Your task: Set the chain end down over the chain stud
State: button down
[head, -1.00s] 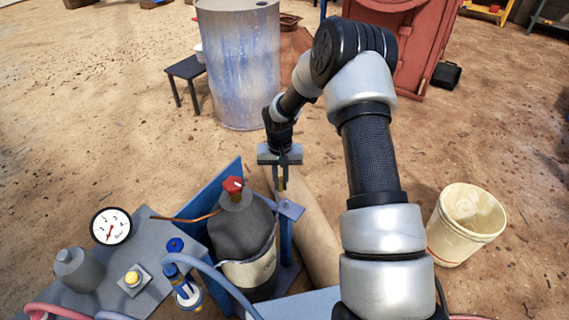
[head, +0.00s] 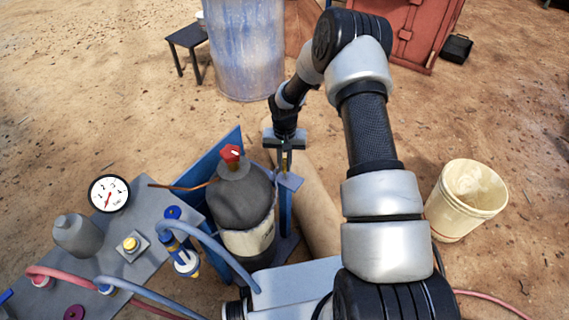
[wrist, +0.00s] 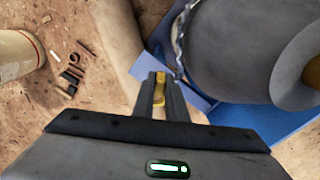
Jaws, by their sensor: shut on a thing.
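My gripper (head: 285,164) points down just above the small blue-grey bracket tab (head: 291,182) beside the grey gas cylinder (head: 242,197). In the wrist view, my gripper (wrist: 160,84) is shut on a narrow yellow piece (wrist: 159,98), which appears to be the chain end. The tab (wrist: 190,94) shows behind and to the right of the fingertips there. A thin chain (wrist: 181,22) runs along the cylinder's side in the wrist view. I cannot make out the chain stud; the fingers may hide it. Whether the yellow piece touches the tab is unclear.
A blue upright panel (head: 226,150) stands behind the cylinder, which has a red knob (head: 231,153) on top. A grey bench (head: 140,225) with a gauge (head: 109,193) and hoses is at left. A cream bucket (head: 466,200) stands at right on open dirt ground.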

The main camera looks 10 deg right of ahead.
jog(key=shift+f+b, duration=2.9)
jog(key=shift+f, duration=0.9)
jog(key=c, duration=1.7)
grip_release()
notch_tip(320, 180, up, 18)
jog(key=p, duration=0.4)
jog(key=shift+f, duration=0.25)
